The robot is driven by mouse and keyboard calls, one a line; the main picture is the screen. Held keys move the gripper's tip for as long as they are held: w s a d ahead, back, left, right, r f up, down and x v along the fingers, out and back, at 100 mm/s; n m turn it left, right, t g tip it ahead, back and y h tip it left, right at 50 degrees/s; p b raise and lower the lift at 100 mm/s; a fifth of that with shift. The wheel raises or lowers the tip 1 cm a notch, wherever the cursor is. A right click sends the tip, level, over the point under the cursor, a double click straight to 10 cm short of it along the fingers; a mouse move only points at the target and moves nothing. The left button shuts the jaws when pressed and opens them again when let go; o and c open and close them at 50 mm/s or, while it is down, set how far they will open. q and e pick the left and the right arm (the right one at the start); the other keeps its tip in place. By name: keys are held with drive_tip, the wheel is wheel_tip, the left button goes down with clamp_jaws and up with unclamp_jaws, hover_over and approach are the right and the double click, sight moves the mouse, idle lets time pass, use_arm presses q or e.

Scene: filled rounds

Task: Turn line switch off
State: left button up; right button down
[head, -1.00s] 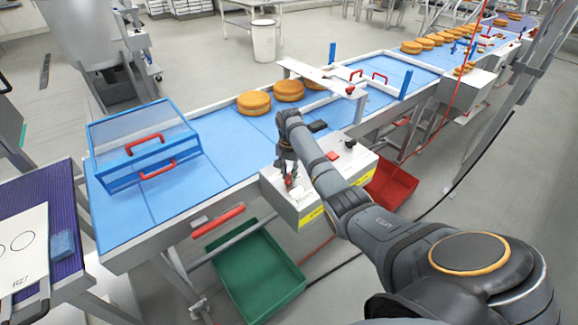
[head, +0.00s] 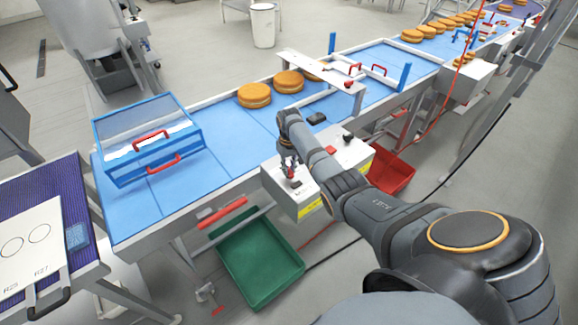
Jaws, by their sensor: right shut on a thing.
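The pale control box (head: 312,208) with yellow labels stands at the near side of the blue conveyor (head: 225,150). My right gripper (head: 291,173) points down at the left part of its top. It is shut on a small switch with some red showing between the fingers, likely the line switch; the fingers and wrist partly hide it, so its setting cannot be read. A red button (head: 331,150) and a black knob (head: 347,138) sit further right on the box. My left gripper is not in view.
Round filled cakes (head: 254,95) sit on the belt near a white gantry (head: 305,66). A blue mesh guard (head: 150,140) covers the belt's left end. Green (head: 262,262) and red (head: 392,172) crates lie below. A red handle (head: 222,212) is on the conveyor's side.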

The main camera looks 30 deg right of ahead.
sight(289, 170)
drive_tip(key=shift+w+r+n, duration=0.1)
drive_tip(key=shift+n, duration=1)
drive_tip(key=c, duration=1.2)
unclamp_jaws()
wheel_tip(289, 170, up, 12)
drive_tip(key=shift+f, duration=0.1)
